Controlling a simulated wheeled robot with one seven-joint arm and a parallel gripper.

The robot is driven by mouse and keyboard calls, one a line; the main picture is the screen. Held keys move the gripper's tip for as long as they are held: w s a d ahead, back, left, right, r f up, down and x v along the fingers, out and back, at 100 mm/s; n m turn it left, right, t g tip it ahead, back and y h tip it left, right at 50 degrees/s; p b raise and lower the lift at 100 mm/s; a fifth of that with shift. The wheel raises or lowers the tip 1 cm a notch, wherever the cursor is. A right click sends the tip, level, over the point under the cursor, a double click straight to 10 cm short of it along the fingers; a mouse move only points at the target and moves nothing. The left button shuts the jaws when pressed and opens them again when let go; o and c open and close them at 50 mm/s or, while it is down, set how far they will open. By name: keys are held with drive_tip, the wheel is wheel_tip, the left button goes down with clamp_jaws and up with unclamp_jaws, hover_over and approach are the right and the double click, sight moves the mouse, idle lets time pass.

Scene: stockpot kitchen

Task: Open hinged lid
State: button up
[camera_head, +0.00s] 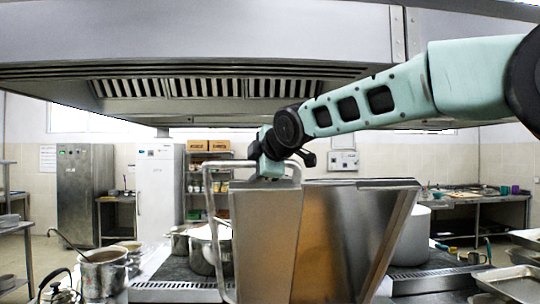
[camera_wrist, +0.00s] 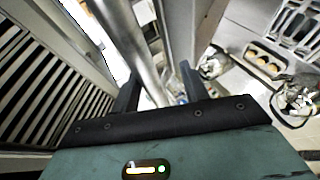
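A steel box-shaped piece with flared panels (camera_head: 265,245) stands in the middle of the head view. It has a brown-tinted face (camera_head: 322,245) and a bright steel face (camera_head: 362,220). I cannot tell which panel is the hinged lid. A tubular handle (camera_head: 211,200) loops up its left side and across the top. My gripper (camera_head: 273,168) is at the handle's top bar. In the wrist view a steel bar (camera_wrist: 132,38) runs between the two partly spread fingers (camera_wrist: 160,88). Whether both fingers press on it cannot be told.
A large slatted hood (camera_head: 215,85) hangs close above my arm. Pots (camera_head: 205,250) stand behind at left, and a stockpot (camera_head: 103,275) and kettle (camera_head: 60,292) at front left. A pale pot (camera_head: 412,240) is at right. Trays (camera_head: 515,284) lie at far right.

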drive_tip(key=b+v, duration=0.5)
drive_tip(key=v, duration=1.1)
drive_tip(key=shift+s+d+r+b, duration=0.15)
drive_tip(key=shift+s+r+b, duration=0.05)
drive_tip(key=shift+b, duration=0.2)
drive_tip(key=s+a+f+m+g+h+b, duration=0.1)
drive_tip(key=s+f+m+g, duration=0.3)
drive_tip(key=f, duration=1)
drive_tip(key=s+a+f+m+g+h+b, duration=0.15)
drive_tip(key=s+f, duration=0.55)
drive_tip(key=f, duration=0.7)
drive_tip(key=s+d+f+m+g+h+b, duration=0.1)
drive_tip(key=s+d+f+m+g, duration=0.2)
drive_tip(key=s+f, duration=0.7)
drive_tip(key=s+d+f+m+g+h+b, duration=0.1)
drive_tip(key=s+d+f+m+g+b, duration=0.1)
drive_tip(key=s+d+f, duration=0.4)
drive_tip(key=s+f+m+g, duration=0.1)
drive_tip(key=s+f+m, duration=0.1)
drive_tip(key=s+f, duration=0.2)
wheel_tip(320, 180, down, 3)
drive_tip(key=shift+d+r, duration=0.1)
drive_tip(key=shift+d, duration=0.1)
drive_tip(key=shift+m+g+h, duration=0.25)
